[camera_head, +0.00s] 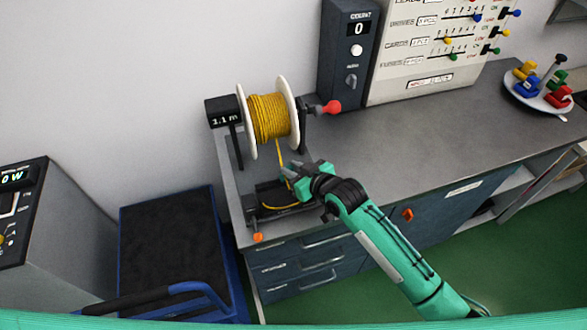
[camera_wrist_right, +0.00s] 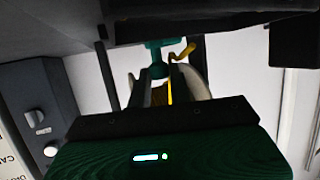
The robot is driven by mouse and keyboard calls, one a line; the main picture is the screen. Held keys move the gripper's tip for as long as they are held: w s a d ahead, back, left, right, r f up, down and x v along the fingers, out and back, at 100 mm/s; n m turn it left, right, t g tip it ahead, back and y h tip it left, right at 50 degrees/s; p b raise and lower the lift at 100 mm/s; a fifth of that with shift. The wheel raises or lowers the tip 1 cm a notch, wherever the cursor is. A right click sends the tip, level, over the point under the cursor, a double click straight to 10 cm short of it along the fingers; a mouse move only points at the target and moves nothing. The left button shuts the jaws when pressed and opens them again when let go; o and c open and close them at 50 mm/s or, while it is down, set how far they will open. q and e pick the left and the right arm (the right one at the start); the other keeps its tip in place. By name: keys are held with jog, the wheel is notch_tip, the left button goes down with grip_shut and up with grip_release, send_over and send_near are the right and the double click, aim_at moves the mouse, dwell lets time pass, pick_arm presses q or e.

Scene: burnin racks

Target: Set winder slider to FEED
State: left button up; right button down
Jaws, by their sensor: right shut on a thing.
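The winder (camera_head: 238,208) stands at the left end of the grey counter, with a yellow cable spool (camera_head: 268,117) and a display reading 1.1 m. Yellow cable runs down from the spool past my right gripper (camera_head: 290,172) to the base. My right gripper is shut at the front of the winder. In the wrist view a teal knob (camera_wrist_right: 158,70) shows between the dark fingers (camera_wrist_right: 165,88), with yellow cable beside it; it looks like the winder's slider. Its FEED marking cannot be read, and the grip is partly hidden. My left gripper is not in view.
A red crank knob (camera_head: 331,107) sticks out right of the spool. An orange knob (camera_head: 258,237) is at the winder's front corner. A dark counter box (camera_head: 346,60) and a lever panel (camera_head: 415,70) stand behind. A blue cart (camera_head: 170,240) is at left. The counter's middle is clear.

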aim_at(281, 187)
jog(key=shift+s+a+p, duration=0.3)
jog(key=shift+a, duration=0.6)
jog(key=shift+s+a+p, duration=0.25)
jog(key=shift+s+a, duration=0.05)
jog(key=shift+a, duration=0.55)
jog(key=c, duration=1.4)
grip_release()
jog(key=shift+o, duration=0.6)
jog(key=shift+a, duration=0.15)
